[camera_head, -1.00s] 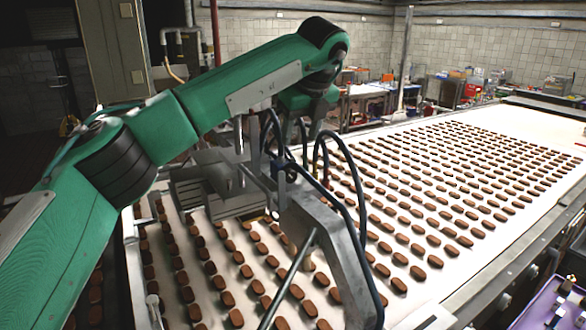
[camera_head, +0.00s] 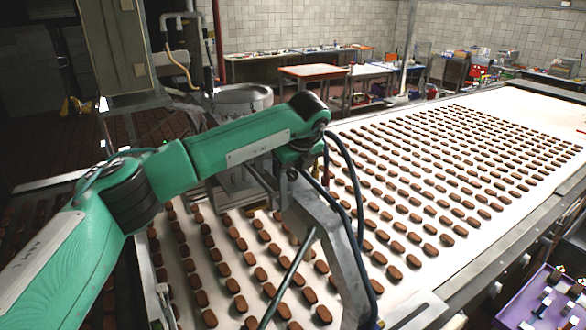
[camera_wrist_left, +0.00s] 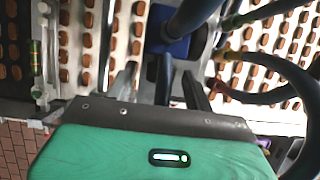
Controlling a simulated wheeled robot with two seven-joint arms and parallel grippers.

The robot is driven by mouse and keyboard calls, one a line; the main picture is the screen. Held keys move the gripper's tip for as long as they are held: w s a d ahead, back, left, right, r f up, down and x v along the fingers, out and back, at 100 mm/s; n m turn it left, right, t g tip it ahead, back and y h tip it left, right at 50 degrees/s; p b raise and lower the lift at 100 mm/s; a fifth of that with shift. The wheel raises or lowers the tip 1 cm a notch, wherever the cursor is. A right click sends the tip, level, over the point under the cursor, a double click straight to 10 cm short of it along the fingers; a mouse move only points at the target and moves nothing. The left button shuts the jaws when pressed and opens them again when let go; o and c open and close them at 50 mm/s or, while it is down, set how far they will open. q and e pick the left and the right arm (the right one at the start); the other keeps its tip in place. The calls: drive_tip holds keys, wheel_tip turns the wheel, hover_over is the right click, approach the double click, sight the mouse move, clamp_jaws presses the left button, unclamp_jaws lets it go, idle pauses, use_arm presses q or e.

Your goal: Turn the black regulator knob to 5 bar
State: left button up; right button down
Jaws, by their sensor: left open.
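My left arm comes in from the left in the head view, its green wrist (camera_head: 300,148) above the metal frame over the conveyor. Its fingers are hard to make out there, among dark hoses and the frame. In the left wrist view my left gripper (camera_wrist_left: 159,72) is open, with one finger on each side of a dark upright piece (camera_wrist_left: 163,82). This piece stands below a blue block (camera_wrist_left: 178,47) and may be the black regulator knob, but I cannot be sure. Contact with the fingers and the pressure reading cannot be made out. My right gripper is not in view.
A white conveyor (camera_head: 395,262) carries rows of brown biscuits. A grey metal bracket (camera_head: 338,250) and dark hoses (camera_head: 352,180) stand close to my left wrist. A purple crate (camera_head: 535,305) is at the lower right. An orange-topped table (camera_head: 312,72) stands behind.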

use_arm(q)
drive_tip(key=c, duration=1)
drive_tip(key=shift+d+f+b, duration=0.1)
drive_tip(key=shift+b, duration=0.25)
drive_tip(key=shift+o, duration=0.2)
drive_tip(key=shift+w+d+g+y+b, duration=0.1)
drive_tip(key=shift+g+y+b, duration=0.3)
drive_tip(key=shift+y+b, duration=0.2)
drive_tip(key=shift+g+y, duration=0.3)
drive_tip(key=shift+y, duration=0.1)
drive_tip(key=shift+d+m+g+y, duration=0.1)
drive_tip(key=shift+m+g+y, duration=0.3)
drive_tip(key=shift+y, duration=0.3)
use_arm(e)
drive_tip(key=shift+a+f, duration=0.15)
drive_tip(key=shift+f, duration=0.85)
use_arm(q)
drive_tip(key=o, duration=1)
drive_tip(key=shift+w, duration=0.1)
drive_tip(key=shift+c, duration=0.2)
